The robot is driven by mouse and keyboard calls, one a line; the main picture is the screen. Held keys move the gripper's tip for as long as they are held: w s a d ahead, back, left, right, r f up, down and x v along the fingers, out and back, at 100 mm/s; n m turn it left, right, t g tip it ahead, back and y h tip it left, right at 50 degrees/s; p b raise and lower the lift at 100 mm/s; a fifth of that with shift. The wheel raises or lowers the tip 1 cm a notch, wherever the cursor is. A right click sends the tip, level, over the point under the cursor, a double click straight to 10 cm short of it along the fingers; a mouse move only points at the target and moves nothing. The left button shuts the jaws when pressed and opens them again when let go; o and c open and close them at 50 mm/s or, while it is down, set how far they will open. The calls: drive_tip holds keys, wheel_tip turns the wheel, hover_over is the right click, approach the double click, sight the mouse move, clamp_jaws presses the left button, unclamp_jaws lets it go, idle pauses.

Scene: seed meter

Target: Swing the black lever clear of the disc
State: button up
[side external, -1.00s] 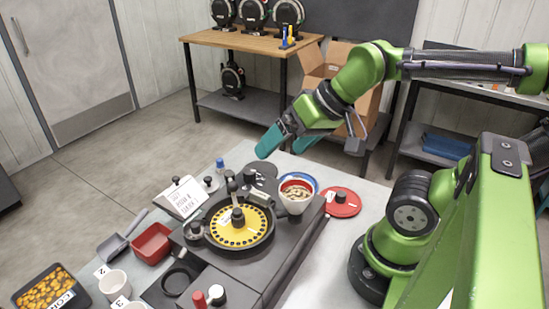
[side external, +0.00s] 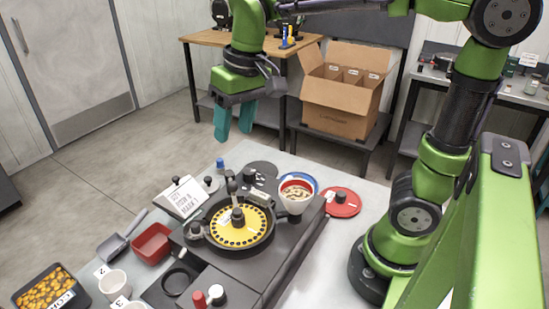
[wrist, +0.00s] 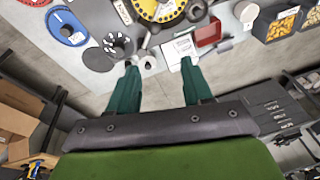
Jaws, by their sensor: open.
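The yellow disc (side external: 240,236) with dark holes around its rim lies in the round black housing of the seed meter, with a black knob at its centre. What looks like the black lever (side external: 231,184) stands at the disc's back edge; whether it overlaps the disc is hard to tell. The disc is cut off at the top of the wrist view (wrist: 158,8). My gripper (side external: 235,131) is open and empty, with teal fingers pointing down, well above and behind the meter. Both fingers also show in the wrist view (wrist: 159,67).
A white sign (side external: 184,198), a red bin (side external: 152,243) and a tray of orange seeds (side external: 48,290) are left. A cardboard box (side external: 342,90) stands behind the table.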

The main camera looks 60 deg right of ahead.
sight(232, 183)
wheel_tip(232, 183, up, 4)
drive_tip(key=w+g, duration=0.2)
drive_tip(key=shift+m+h, duration=0.4)
drive_tip(key=f, duration=1.6)
drive_tip(key=shift+s+a+f, duration=0.35)
drive_tip(key=shift+a+f, duration=0.05)
clamp_jaws()
